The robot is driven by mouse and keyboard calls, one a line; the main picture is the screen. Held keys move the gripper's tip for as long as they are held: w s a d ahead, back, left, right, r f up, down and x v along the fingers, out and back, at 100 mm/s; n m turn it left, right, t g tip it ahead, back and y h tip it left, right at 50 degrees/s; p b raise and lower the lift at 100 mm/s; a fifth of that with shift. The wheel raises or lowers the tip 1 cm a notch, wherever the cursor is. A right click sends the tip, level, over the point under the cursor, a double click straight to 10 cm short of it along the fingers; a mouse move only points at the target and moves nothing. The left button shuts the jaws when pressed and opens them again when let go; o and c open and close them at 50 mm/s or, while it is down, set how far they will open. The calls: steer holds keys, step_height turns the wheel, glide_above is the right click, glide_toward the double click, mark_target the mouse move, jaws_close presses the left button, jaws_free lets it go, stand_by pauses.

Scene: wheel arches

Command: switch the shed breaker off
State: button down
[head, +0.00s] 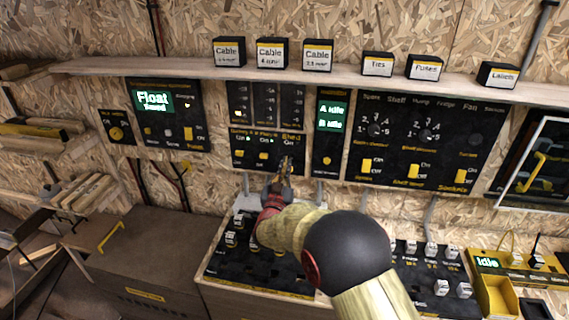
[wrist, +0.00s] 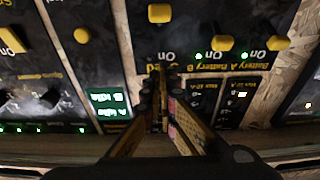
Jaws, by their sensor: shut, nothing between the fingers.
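The breaker panel (head: 247,165) on the wall bears Battery A, Battery B and Shed breakers. In the wrist view, which is upside down, the shed breaker's yellow toggle (wrist: 158,12) sits farther from its On mark than the Battery A toggle (wrist: 278,42) and Battery B toggle (wrist: 222,42). Green lights glow by both battery toggles; I see none by the shed one. My gripper (head: 286,162) is shut and empty in front of the Shed column, hiding the shed toggle in the head view. Its fingertips (wrist: 161,88) show near the Shed label; contact cannot be told.
A narrow display panel (head: 329,125) with one yellow button stands just right of the breaker panel. A larger switch panel (head: 425,140) is farther right. A shelf (head: 200,70) with labelled boxes runs above. A lower bench panel (head: 225,270) with switches lies below my arm.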

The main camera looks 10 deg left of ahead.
steer(key=s+f+p, duration=0.1)
steer(key=s+f, duration=0.4)
steer(key=shift+f, duration=0.35)
steer(key=shift+s, duration=0.1)
steer(key=s+a+f+n+g+y, duration=0.1)
steer(key=s+a+f+g+y, duration=0.2)
steer(key=f, duration=0.5)
steer(key=s+a+f+n+g+y, duration=0.1)
steer(key=s+a+f+n+g, duration=0.1)
steer(key=f+g, duration=0.35)
steer(key=s+d+f+g, duration=0.2)
steer(key=s+g, duration=0.2)
steer(key=s, duration=0.5)
steer(key=s+d+r+g+h, duration=0.1)
steer(key=s+d+r+g, duration=0.1)
steer(key=s+d+r, duration=0.55)
steer(key=s+d+r+g+h, duration=0.1)
steer(key=s+d+r, duration=0.3)
steer(key=s+d, duration=0.6)
steer(key=s+d+r+g+h, duration=0.1)
steer(key=s+d+r+g, duration=0.1)
steer(key=s+d+r, duration=0.55)
steer(key=s+d+r+m+t, duration=0.2)
steer(key=s+d+r+t, duration=0.1)
steer(key=d+r, duration=0.4)
steer(key=s+d, duration=0.1)
steer(key=d, duration=0.1)
steer(key=shift+s+d+m, duration=0.3)
steer(key=shift+s+d, duration=0.05)
